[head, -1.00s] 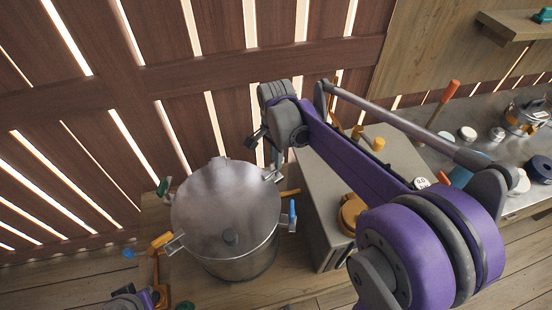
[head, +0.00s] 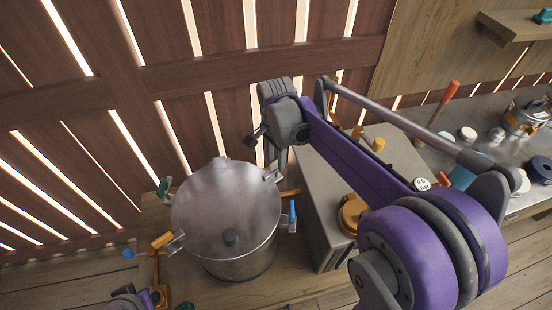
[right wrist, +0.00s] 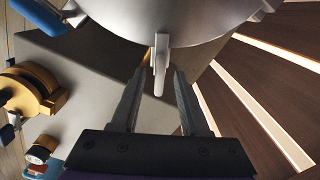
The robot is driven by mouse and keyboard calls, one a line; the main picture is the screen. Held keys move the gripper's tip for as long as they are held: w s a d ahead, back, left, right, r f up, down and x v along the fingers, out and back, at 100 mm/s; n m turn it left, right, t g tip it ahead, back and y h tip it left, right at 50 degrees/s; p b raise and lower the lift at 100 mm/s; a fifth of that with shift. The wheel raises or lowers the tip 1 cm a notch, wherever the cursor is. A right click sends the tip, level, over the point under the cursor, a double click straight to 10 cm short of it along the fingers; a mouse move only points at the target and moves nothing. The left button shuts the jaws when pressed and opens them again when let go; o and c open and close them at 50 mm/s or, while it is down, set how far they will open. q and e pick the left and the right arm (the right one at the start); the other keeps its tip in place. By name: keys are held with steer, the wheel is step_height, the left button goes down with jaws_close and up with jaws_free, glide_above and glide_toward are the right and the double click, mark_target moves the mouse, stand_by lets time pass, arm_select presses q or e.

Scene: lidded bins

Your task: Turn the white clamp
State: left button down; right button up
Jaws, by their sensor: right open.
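A round metal pot-like bin (head: 225,215) with a lid stands on the wooden bench, with clamps around its rim. The white clamp (head: 272,176) is on the rim's upper right side. In the right wrist view the white clamp (right wrist: 160,66) points down from the rim, its end between the fingertips. My right gripper (head: 282,160) is beside this clamp. In the wrist view the gripper (right wrist: 157,80) is open, with a finger on either side and visible gaps. Part of my left arm shows at the bottom left; its fingers do not show.
The rim also carries a green clamp (head: 163,187), an orange clamp (head: 162,240) and a blue clamp (head: 292,212). A grey box (head: 325,215) with a yellow fitting (head: 352,213) stands close on the right. A slatted wooden wall (head: 130,130) rises behind.

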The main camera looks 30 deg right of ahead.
mark_target(276, 162)
arm_select(q)
steer(key=shift+w+r+p, duration=0.15)
steer(key=shift+r+p, duration=0.2)
steer(key=shift+r, duration=0.05)
arm_select(e)
step_height(276, 162, up, 10)
stand_by(0.4)
